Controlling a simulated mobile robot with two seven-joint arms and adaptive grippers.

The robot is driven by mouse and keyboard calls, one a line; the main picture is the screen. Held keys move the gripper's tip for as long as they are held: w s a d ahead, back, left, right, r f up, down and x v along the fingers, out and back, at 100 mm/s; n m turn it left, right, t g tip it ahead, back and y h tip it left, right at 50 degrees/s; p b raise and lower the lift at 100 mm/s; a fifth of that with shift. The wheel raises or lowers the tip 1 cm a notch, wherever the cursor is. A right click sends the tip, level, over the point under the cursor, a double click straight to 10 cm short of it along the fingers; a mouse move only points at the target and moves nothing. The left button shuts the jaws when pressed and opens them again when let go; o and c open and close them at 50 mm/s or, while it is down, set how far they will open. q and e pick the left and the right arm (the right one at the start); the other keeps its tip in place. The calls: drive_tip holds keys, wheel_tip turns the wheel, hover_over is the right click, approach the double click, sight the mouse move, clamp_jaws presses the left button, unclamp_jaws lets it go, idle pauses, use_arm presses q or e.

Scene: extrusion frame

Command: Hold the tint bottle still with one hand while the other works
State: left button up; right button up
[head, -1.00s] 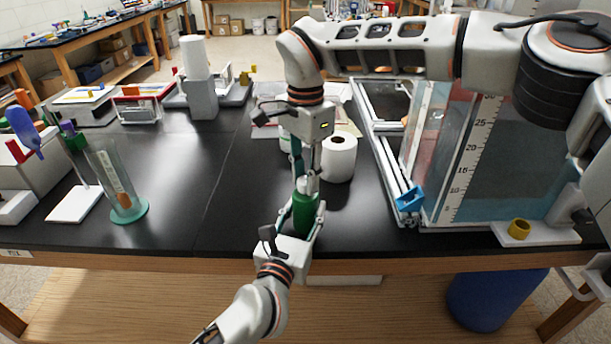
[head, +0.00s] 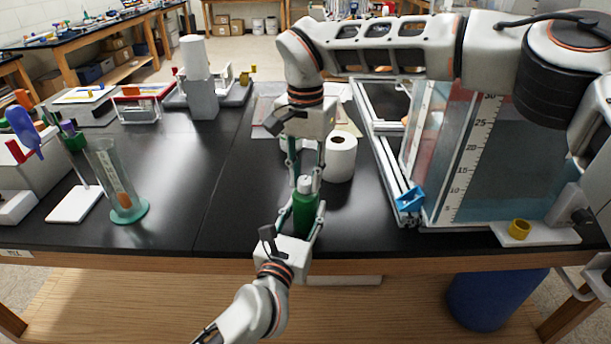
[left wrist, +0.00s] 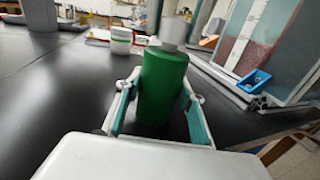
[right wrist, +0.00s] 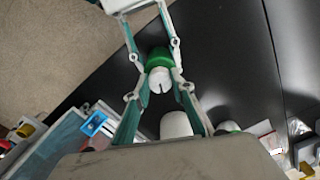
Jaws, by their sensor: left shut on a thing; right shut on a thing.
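The tint bottle (head: 304,214) is green with a white cap (head: 305,185) and stands upright near the front edge of the black bench. My left gripper (head: 304,209) is shut on the bottle's body from the front side. The bottle's body (left wrist: 162,88) sits between its pads in the left wrist view. My right gripper (head: 305,179) comes down from above and is shut on the white cap. In the right wrist view the cap (right wrist: 159,80) shows between its fingertips, with a notch or line on it. The cap is on the bottle's top; whether it is loose I cannot tell.
A white roll (head: 341,157) stands just behind and right of the bottle. A large graduated tank (head: 470,160) and metal frame stand at right, with a blue clip (head: 409,199). A glass cylinder (head: 115,180) stands at left. The bench between cylinder and bottle is clear.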

sight(305, 179)
drive_tip(key=o, duration=1.1)
wheel_tip(305, 179, up, 12)
drive_tip(key=shift+r, duration=0.1)
use_arm(q)
drive_tip(key=o, duration=1.3)
